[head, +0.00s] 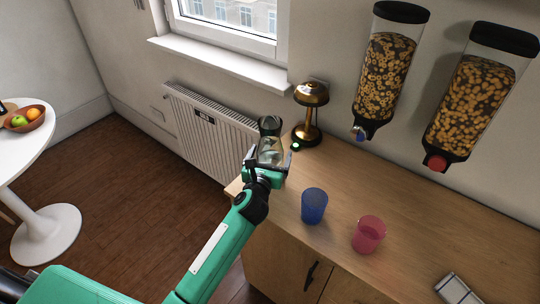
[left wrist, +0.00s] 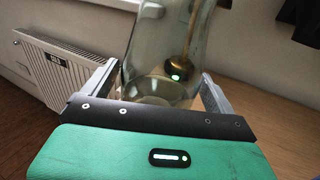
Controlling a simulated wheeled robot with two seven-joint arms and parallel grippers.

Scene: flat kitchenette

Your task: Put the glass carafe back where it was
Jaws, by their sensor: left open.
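The glass carafe (head: 270,148) is clear, slightly greenish, with a darker neck. It is upright at the far left end of the wooden counter, beside the brass lamp. My left gripper (head: 268,162) is at its lower body, with the jaws open. In the left wrist view the carafe (left wrist: 160,50) is between the two fingers (left wrist: 160,80), one on each side, and its top is cut off. The gripper partly hides the carafe's base in the head view, so its contact with the counter is hard to see. My right gripper is not in view.
The brass lamp (head: 311,108) stands just behind the carafe. A blue cup (head: 314,206) and a pink cup (head: 368,235) stand on the counter (head: 420,215) to the right. Two cereal dispensers (head: 388,65) (head: 474,95) hang on the wall. A radiator (head: 205,125) is at the left.

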